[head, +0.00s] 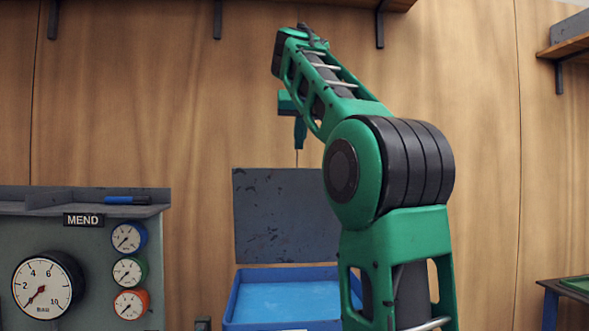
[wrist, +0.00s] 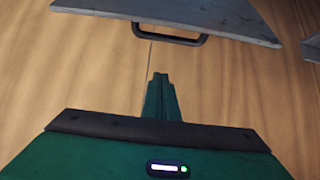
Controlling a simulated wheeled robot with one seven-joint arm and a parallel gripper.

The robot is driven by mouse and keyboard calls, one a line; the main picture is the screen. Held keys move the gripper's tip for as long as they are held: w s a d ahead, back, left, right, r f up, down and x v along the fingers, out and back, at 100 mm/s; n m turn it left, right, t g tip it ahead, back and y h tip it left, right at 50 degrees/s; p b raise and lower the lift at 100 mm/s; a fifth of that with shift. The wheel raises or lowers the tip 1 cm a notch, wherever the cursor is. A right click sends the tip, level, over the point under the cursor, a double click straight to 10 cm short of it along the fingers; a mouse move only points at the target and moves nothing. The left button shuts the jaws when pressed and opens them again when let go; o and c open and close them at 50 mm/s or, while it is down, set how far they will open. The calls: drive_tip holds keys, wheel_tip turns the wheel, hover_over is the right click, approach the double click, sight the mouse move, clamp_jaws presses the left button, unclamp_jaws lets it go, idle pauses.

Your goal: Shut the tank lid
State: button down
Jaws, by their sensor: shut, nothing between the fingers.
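The tank (head: 232,310) is blue and open-topped, low in the middle of the head view, with a light blue inside. Its grey, scuffed lid (head: 275,215) stands upright at the tank's back, wide open. My gripper (head: 299,147) points down above the lid's top edge in the head view, apart from it in the picture. In the wrist view the fingers of my gripper (wrist: 160,78) are shut and empty. A grey panel (wrist: 190,12), which looks like the lid, crosses the top there. A dark bar handle (wrist: 170,35) on its edge lies beyond the fingertips, not touched.
A grey gauge panel (head: 90,240) marked MEND stands left of the tank, with a blue marker (head: 127,200) on its top. A wooden wall (head: 130,90) is behind. A shelf (head: 570,45) hangs top right, and a table (head: 565,288) stands low right.

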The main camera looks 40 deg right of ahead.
drive_tip(key=shift+w+d+f, duration=0.2)
drive_tip(key=shift+w+f, duration=0.05)
drive_tip(key=shift+f, duration=0.9)
drive_tip(key=shift+w+d+f, duration=0.25)
drive_tip(key=shift+f, duration=0.9)
drive_tip(key=shift+w+d+f, duration=0.2)
drive_tip(key=shift+w+f, duration=0.05)
drive_tip(key=shift+f, duration=0.9)
drive_tip(key=shift+s+a, duration=0.1)
drive_tip(key=shift+s, duration=0.05)
